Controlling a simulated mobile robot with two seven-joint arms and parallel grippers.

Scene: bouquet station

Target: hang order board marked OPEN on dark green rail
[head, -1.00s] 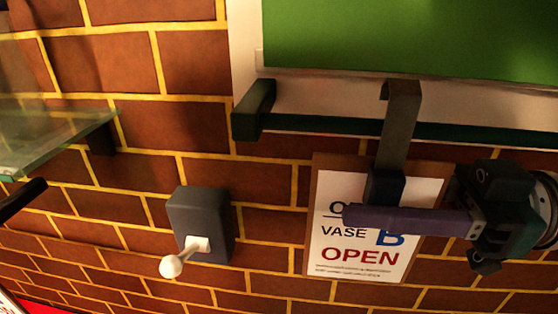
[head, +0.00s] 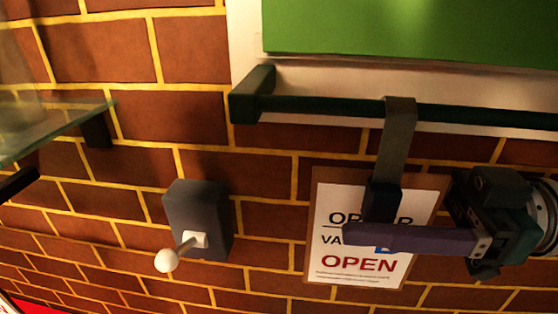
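The order board (head: 350,275) marked OPEN hangs upright below the dark green rail (head: 320,109) at the right of the head view. Its grey hook (head: 397,135) crosses in front of the rail, with its top bend at rail height. I cannot tell whether the bend sits over the rail. My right gripper (head: 385,215) comes in from the right, its fingers in front of the board at the lower end of the hook. It appears shut on the hook's strap. The fingers hide part of the board's lettering. My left gripper is not in view.
A grey wall box with a white-knobbed lever (head: 198,220) is left of the board. A glass shelf (head: 50,130) juts out at the far left. A green panel (head: 410,30) is above the rail. The brick wall between lever and board is clear.

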